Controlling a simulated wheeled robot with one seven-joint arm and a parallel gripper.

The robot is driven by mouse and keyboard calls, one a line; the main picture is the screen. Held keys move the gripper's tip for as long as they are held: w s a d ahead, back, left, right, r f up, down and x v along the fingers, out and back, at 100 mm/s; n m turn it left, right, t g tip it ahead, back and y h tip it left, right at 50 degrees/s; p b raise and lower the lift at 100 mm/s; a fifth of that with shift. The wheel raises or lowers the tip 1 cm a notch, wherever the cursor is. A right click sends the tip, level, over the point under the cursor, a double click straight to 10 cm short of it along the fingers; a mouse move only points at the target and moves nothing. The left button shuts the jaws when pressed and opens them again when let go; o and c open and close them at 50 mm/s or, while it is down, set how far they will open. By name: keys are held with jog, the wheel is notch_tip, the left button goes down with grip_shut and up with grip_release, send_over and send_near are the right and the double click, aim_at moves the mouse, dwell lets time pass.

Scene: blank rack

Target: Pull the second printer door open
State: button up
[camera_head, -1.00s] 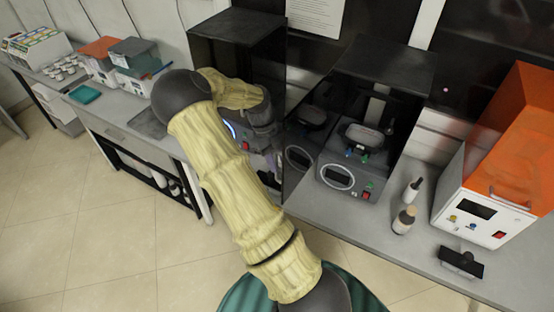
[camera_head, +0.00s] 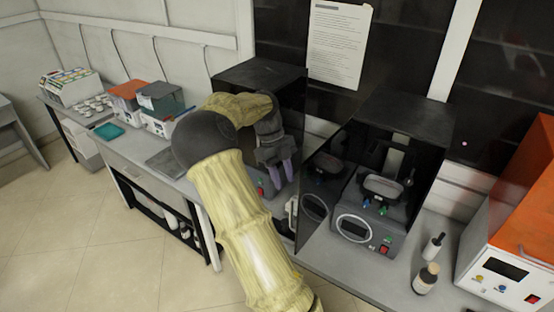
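Two dark box-shaped printers stand on the grey bench. The right printer (camera_head: 418,118) has a tinted door panel (camera_head: 322,178) standing out from its left side, swung open, with the printer's round display mirrored in it. The left printer (camera_head: 258,72) is largely hidden behind my arm, and I cannot tell how its door stands. My gripper (camera_head: 284,176), with purple fingers, points down in front of the left printer, left of the right printer's open door. The fingers are close together; the gap is too small to judge, and contact with a door cannot be made out.
An orange-topped white machine (camera_head: 510,245) stands at the far right, with a bottle (camera_head: 426,279) and a smaller vial (camera_head: 433,246) beside it. Boxes (camera_head: 160,105) and a teal tray (camera_head: 109,131) lie on the left bench. The floor at left is clear.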

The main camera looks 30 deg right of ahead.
jog(key=v, duration=0.6)
jog(key=shift+w+r+b, duration=0.2)
jog(key=shift+r+b, duration=0.05)
jog(key=shift+b, duration=0.15)
jog(key=s+a+f+n+t+b, duration=0.1)
jog(key=s+a+f+n+t, duration=0.2)
jog(key=n, duration=1.3)
jog(key=s+a+f+n+t+y+b, duration=0.1)
jog(key=s+a+f+n+t, duration=0.3)
jog(key=s+a+f+n, duration=0.4)
jog(key=s+a+n, duration=0.7)
jog(key=n, duration=0.2)
jog(key=shift+a+f+n+b, duration=0.2)
jog(key=shift+f+n+b, duration=0.1)
jog(key=shift+f+b, duration=0.1)
jog(key=shift+w, duration=0.1)
